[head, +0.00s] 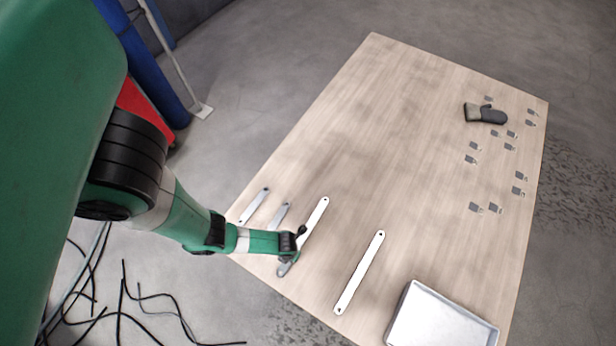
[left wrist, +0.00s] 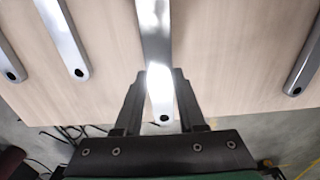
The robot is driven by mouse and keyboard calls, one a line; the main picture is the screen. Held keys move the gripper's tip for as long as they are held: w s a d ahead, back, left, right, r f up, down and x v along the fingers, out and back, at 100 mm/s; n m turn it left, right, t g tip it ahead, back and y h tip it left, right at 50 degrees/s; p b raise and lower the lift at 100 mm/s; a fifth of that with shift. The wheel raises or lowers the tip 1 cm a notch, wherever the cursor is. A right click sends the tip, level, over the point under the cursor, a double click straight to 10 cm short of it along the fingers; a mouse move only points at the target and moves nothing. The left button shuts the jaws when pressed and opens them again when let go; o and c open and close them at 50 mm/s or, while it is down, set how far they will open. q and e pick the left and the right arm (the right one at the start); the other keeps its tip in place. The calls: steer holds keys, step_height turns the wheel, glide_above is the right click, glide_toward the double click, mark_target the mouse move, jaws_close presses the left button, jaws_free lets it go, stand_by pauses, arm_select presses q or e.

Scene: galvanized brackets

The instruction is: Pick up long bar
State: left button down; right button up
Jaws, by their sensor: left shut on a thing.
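My left gripper (head: 297,238) is shut on a long galvanized bar (head: 319,211) with a hole near its end. In the left wrist view the two fingers of the gripper (left wrist: 160,82) are on either side of the bar (left wrist: 155,35), close to its near end. The arm hides part of the bar in the head view. I cannot tell whether the bar is raised off the table. Another long bar (head: 359,273) lies to the right, and it shows in the left wrist view (left wrist: 306,56). My right gripper is not in view.
Two shorter bars (head: 253,206) (head: 279,215) lie left of the held bar. A grey metal tray (head: 440,320) is at the table's near right. A dark glove (head: 485,114) and several small brackets (head: 471,159) lie toward the far right. The table's (head: 370,130) middle is clear.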

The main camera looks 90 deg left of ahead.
arm_select(q)
steer(key=s+d+r+p, duration=0.1)
steer(key=r, duration=0.1)
steer(key=s+d+r+p, duration=0.1)
steer(key=d+r, duration=0.1)
steer(key=s+d+r+p, duration=0.1)
steer(key=r+p, duration=0.1)
steer(key=shift+s+d+r, duration=0.2)
steer(key=shift+s+r, duration=0.05)
steer(key=shift+r, duration=0.05)
steer(key=s+d+r+p, duration=0.2)
steer(key=s+d, duration=0.2)
steer(key=d, duration=0.2)
steer(key=shift+s+d+r+p, duration=0.35)
steer(key=shift+r+p, duration=0.05)
